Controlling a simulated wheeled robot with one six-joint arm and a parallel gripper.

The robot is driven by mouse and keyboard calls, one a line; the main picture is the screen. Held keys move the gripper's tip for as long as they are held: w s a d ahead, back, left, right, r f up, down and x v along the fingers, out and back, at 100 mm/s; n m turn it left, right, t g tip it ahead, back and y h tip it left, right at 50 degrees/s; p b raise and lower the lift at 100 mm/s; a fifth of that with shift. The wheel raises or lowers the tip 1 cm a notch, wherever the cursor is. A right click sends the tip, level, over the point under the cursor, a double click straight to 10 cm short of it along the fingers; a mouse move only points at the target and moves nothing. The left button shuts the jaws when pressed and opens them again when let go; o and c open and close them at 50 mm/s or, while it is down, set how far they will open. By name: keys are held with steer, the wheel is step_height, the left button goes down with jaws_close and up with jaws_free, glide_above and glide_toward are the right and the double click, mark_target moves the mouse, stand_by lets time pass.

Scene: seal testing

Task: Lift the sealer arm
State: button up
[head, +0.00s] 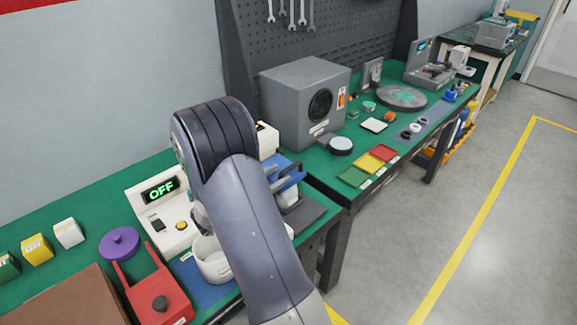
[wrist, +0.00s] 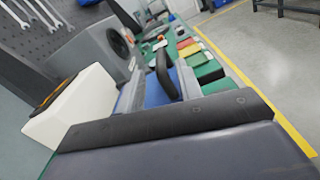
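The sealer's blue arm (head: 284,163) shows in the head view just right of my arm, with a dark looped handle above a grey base (head: 306,212). Its left part is hidden behind my arm. In the wrist view, the black handle (wrist: 165,76) and blue part (wrist: 154,94) stand upper middle, beside a white housing (wrist: 70,108). A dark bar and grey-blue surface, seemingly my gripper's body, fill the bottom of the wrist view.
A white OFF-display unit (head: 165,215), red stand (head: 158,295), purple disc (head: 119,243) and white cup (head: 211,259) lie left of my arm. A grey box (head: 300,95) and coloured trays (head: 369,167) are on the right bench. The floor right is clear.

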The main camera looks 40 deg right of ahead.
mark_target(284, 171)
steer(key=d, duration=0.5)
steer(key=shift+w+d+p, duration=0.1)
steer(key=shift+p, duration=0.25)
steer(key=shift+c, duration=0.5)
jaws_close()
